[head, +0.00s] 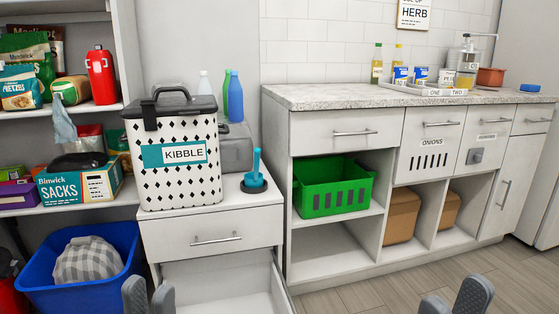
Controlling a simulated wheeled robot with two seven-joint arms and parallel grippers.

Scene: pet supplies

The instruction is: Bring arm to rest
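My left gripper (148,293) is at the bottom edge, in front of the white cabinet with the kibble bin. Its two grey fingertips stand apart with nothing seen between them. My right gripper (454,297) is at the bottom edge on the right, over the wooden floor. Its fingertips are also apart, and no object shows between them. The rest of both grippers and both arms is cut off below the frame.
The lower drawer (215,303) of the white cabinet is pulled out beside my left gripper. A blue tub (60,292) holding a checked cloth stands to its left. A kibble bin (180,190) sits on the cabinet. The counter (310,96) is behind; floor (385,288) before it is clear.

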